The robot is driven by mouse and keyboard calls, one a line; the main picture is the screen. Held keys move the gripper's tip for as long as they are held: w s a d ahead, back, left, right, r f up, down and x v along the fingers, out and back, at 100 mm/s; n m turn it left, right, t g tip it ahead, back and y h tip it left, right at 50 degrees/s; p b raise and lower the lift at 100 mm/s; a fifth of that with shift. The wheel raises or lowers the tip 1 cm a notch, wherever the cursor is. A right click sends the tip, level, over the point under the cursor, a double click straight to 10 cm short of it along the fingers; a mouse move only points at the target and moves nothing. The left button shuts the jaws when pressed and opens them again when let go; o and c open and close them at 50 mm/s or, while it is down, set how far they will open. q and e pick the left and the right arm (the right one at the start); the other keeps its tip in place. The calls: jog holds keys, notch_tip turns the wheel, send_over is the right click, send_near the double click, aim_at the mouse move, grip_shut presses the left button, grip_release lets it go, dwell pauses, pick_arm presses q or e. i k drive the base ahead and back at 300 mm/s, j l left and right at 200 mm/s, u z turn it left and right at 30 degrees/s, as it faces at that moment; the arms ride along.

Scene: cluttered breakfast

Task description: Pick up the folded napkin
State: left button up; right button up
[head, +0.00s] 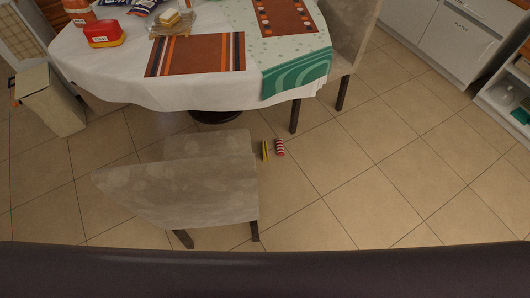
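I cannot make out a folded napkin for certain in the head view. The round table (120,85) has a white cloth and stands at the upper left. A brown placemat (200,56) with striped ends lies near its front edge. A second brown placemat (285,16) lies farther back. A white and green patterned cloth (297,73) lies across the table and hangs over its front right edge. Neither of my grippers is in view.
A grey chair (190,183) stands before the table, another (350,35) at its right. A yellow item (265,150) and a red-and-white striped item (280,147) lie on the floor. A red tub (104,34) and butter (170,17) are on the table. Floor at right is clear.

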aim_at(264, 147)
jog(key=u, duration=0.2)
jog(key=i+l+u, duration=0.1)
jog(key=l+u, duration=0.45)
jog(key=u, duration=0.25)
jog(key=l+u, duration=0.75)
